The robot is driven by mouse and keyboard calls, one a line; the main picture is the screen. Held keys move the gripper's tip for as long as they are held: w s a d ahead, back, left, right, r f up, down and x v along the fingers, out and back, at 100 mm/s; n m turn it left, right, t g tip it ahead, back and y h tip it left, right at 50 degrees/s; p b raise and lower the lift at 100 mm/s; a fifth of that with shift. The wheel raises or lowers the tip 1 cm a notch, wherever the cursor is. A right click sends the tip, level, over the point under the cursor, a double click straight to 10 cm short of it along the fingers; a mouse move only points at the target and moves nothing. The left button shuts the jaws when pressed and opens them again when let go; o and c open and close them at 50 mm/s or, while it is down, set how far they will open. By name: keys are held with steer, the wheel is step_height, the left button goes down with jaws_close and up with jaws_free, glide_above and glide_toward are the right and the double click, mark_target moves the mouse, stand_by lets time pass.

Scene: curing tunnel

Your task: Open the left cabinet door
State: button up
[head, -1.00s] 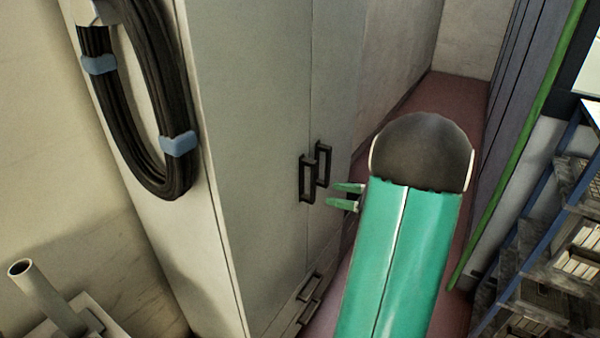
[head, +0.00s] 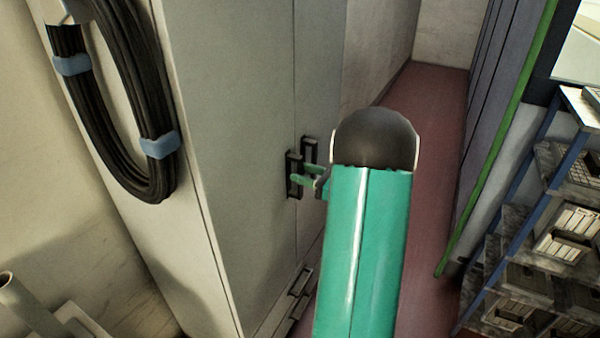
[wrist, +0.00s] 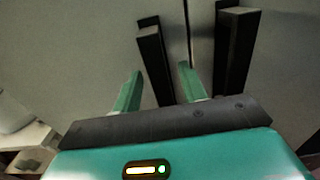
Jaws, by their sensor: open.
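The grey cabinet's left door (head: 235,130) is shut, level with the right door (head: 318,85). A narrow seam runs between them. The left door has a dark upright bar handle (head: 292,172), and the right door has a similar handle (head: 309,150) just beyond it. In the wrist view the left handle (wrist: 152,55) and right handle (wrist: 237,50) flank the seam. My gripper (head: 302,175) is open, with its green fingers at the left handle. In the wrist view one finger is on each side of this handle. I cannot tell whether they touch it.
A coiled black hose (head: 160,110) with blue ties hangs on the cabinet's side. Lower handles (head: 298,285) sit near the cabinet's bottom. A shelf rack (head: 530,215) with crates stands at the right. The reddish floor aisle (head: 425,130) between is clear.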

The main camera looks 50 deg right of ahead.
steer(key=shift+x, duration=0.8)
jaws_close()
steer(key=shift+s, duration=0.15)
